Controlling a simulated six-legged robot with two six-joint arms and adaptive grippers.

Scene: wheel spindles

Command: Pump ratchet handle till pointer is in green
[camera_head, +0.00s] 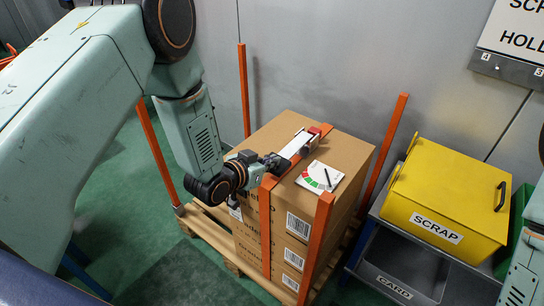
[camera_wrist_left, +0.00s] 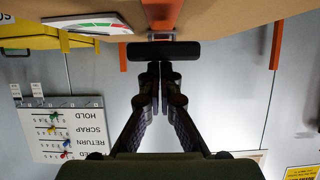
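The ratchet (camera_head: 298,146), with a pale handle and a red part, sits on an orange strap on top of a cardboard box stack. Beside it is a white gauge plate (camera_head: 337,180) with a green and red band and a black pointer (camera_head: 327,177). The pointer appears to lie right of the green band. My left gripper (camera_head: 272,163) is at the ratchet's near end. In the left wrist view its fingers (camera_wrist_left: 158,70) are together, tips at a black crossbar (camera_wrist_left: 163,51); contact is unclear. The gauge edge (camera_wrist_left: 90,27) also shows there. My right gripper is out of view.
The box stack (camera_head: 340,150) stands on a wooden pallet (camera_head: 215,235) between orange posts (camera_head: 395,135). A yellow scrap bin (camera_head: 445,190) stands on a grey rack to the right. A grey wall is close behind. Green floor is free at left.

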